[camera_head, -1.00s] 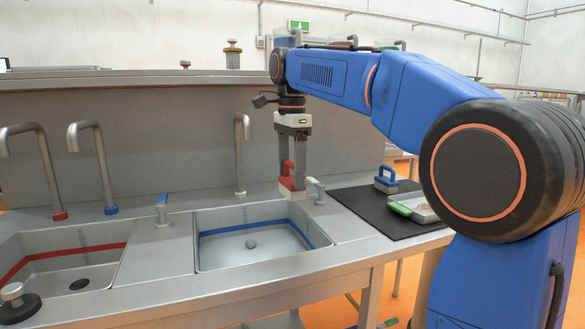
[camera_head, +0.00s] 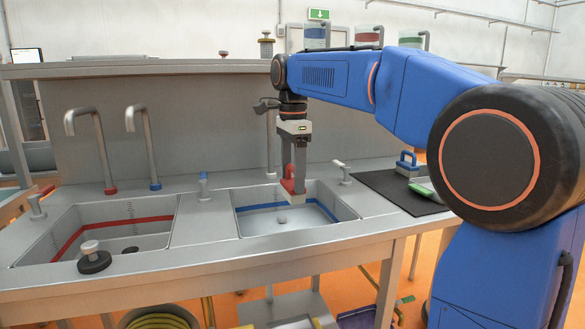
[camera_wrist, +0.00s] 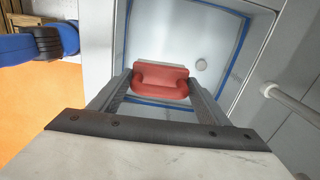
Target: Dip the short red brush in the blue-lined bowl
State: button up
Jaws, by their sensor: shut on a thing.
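The short red brush (camera_head: 290,186) is held in my gripper (camera_head: 293,170), with its pale bristle side down. It hangs over the right sink basin, the blue-lined bowl (camera_head: 270,228), which has a blue line around its inner wall. In the wrist view the red brush (camera_wrist: 160,82) sits between both fingers of my gripper (camera_wrist: 160,88), shut on its handle. The blue-lined bowl (camera_wrist: 185,30) lies below it, with a round drain plug or outlet visible. I cannot tell how far the bristles are above the bowl's floor or any liquid.
A red-lined bowl (camera_head: 130,222) is to the left, with a black-based plug (camera_head: 93,262) on its front rim. Two tall taps (camera_head: 95,140) stand behind it. A black mat (camera_head: 395,190) on the right holds a blue-handled brush (camera_head: 408,163) and a partly hidden green-handled brush (camera_head: 423,190).

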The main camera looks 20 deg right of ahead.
jog(key=shift+f, duration=8)
jog(key=shift+r, duration=7.65)
jog(key=shift+r, duration=2)
